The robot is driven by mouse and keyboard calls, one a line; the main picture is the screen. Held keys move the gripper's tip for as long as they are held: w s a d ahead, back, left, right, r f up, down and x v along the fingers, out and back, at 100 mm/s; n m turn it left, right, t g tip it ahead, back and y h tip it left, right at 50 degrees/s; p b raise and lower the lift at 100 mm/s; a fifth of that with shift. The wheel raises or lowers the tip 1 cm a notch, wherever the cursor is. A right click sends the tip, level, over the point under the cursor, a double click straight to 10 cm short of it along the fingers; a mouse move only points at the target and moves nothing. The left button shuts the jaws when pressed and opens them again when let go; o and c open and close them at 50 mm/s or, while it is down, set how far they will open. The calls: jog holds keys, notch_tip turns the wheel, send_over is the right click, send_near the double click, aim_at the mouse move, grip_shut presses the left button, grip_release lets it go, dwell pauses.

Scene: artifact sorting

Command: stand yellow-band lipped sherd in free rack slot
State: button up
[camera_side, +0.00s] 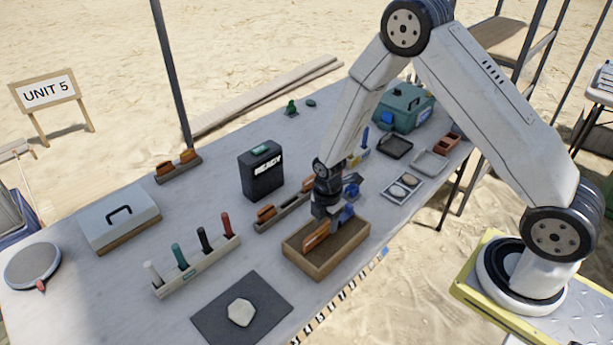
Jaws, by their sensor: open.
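My gripper (332,216) points down at the shallow wooden box (318,276) near the front of the table, with its jaws open. An orange-brown sherd (314,238) stands or leans in the box, beside or between the fingers; I cannot tell which. Its lip and any yellow band are too small to make out. A dark rack (268,227) lies just behind the box. One orange sherd (266,212) stands at its left end, and the middle stretch looks empty. Its right end is partly hidden by my gripper.
A dark box marked "READY" (262,178) stands behind the rack. A holder (195,269) with several coloured tools is at left. A dark mat (212,320) bears a pale stone (241,312). Another rack (180,174) with orange pieces is at the back. Trays (430,163) lie at right.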

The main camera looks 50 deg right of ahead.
jog(key=shift+f, duration=0.85)
grip_shut()
